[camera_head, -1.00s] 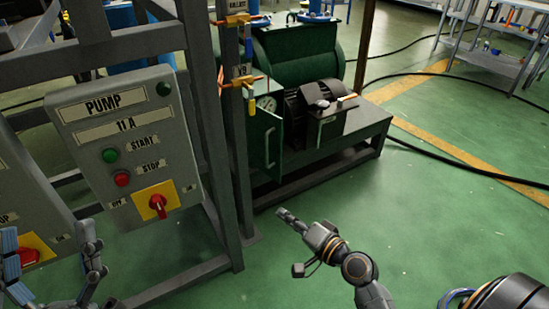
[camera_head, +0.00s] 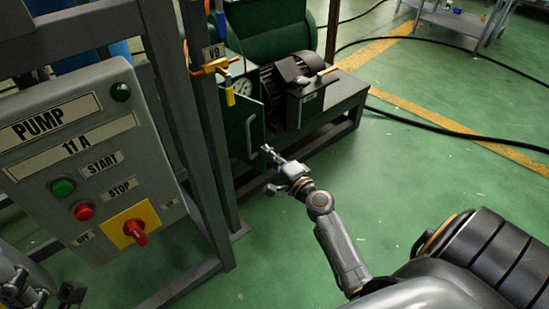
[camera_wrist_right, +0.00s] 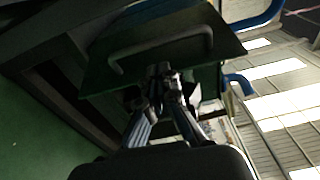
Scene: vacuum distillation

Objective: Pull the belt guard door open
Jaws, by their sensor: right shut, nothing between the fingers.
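The belt guard door (camera_head: 244,133) is a dark green panel with a pale bar handle (camera_head: 250,136), at the left front of the green pump unit. How far it stands open I cannot tell. My right gripper (camera_head: 266,150) is shut and empty, its tips close to the handle's right side. In the right wrist view the gripper (camera_wrist_right: 162,72) points at the handle (camera_wrist_right: 160,48) on the door (camera_wrist_right: 217,50); contact is unclear. My left gripper (camera_head: 15,290) is partly cut off at the lower left; its fingers are unclear.
A grey pump control panel (camera_head: 85,150) on a metal frame (camera_head: 182,120) stands left of the door. A valve with a yellow handle (camera_head: 229,92) is above the door. Green floor (camera_head: 400,180) is free at right.

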